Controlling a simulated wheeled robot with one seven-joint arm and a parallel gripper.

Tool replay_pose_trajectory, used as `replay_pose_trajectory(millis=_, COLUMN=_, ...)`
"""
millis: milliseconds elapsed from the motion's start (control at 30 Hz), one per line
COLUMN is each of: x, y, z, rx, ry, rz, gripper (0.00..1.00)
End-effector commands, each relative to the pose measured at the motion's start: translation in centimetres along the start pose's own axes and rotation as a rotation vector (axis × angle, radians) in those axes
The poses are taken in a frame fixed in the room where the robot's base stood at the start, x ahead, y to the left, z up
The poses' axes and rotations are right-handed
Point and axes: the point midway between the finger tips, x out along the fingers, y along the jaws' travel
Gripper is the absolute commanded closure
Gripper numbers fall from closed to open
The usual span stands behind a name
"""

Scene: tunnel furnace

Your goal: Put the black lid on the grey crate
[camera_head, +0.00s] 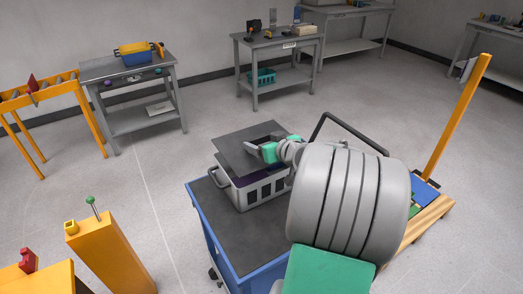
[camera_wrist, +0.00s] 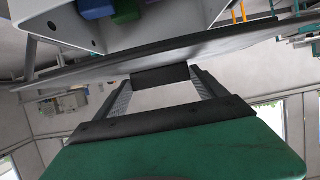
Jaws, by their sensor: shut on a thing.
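The black lid (camera_head: 240,150) is a flat dark panel above the grey crate (camera_head: 262,192), shifted toward its far left side and not squared with it. My gripper (camera_head: 262,150) is shut on the lid at its right part. In the wrist view, the fingers (camera_wrist: 160,76) close on a dark block-like part of the lid (camera_wrist: 230,42), seen nearly edge-on. The crate (camera_wrist: 50,22) shows beyond the lid there, with blue and green items inside. A gap shows between lid and crate at the front; whether they touch elsewhere I cannot tell.
The crate stands on a blue cart with a dark top (camera_head: 238,240), whose front part is clear. A black cart handle (camera_head: 350,132) rises behind my arm. A yellow post (camera_head: 455,120) stands at right, orange pedestals (camera_head: 110,250) at lower left. Workbenches stand behind.

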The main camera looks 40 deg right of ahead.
Motion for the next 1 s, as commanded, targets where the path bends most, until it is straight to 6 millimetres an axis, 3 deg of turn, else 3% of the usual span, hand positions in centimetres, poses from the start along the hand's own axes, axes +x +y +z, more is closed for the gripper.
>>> replay_pose_trajectory(millis=200, x=2.5, y=0.5, z=1.4, rx=0.0, ry=0.0, rz=-0.001, gripper=0.66)
replay_pose_trajectory(millis=400, x=3.5, y=0.6, z=4.0, rx=0.0, ry=0.002, rz=0.0, gripper=0.66)
replay_pose_trajectory(millis=1000, x=3.8, y=0.6, z=4.9, rx=-0.002, ry=0.003, rz=0.001, gripper=0.66)
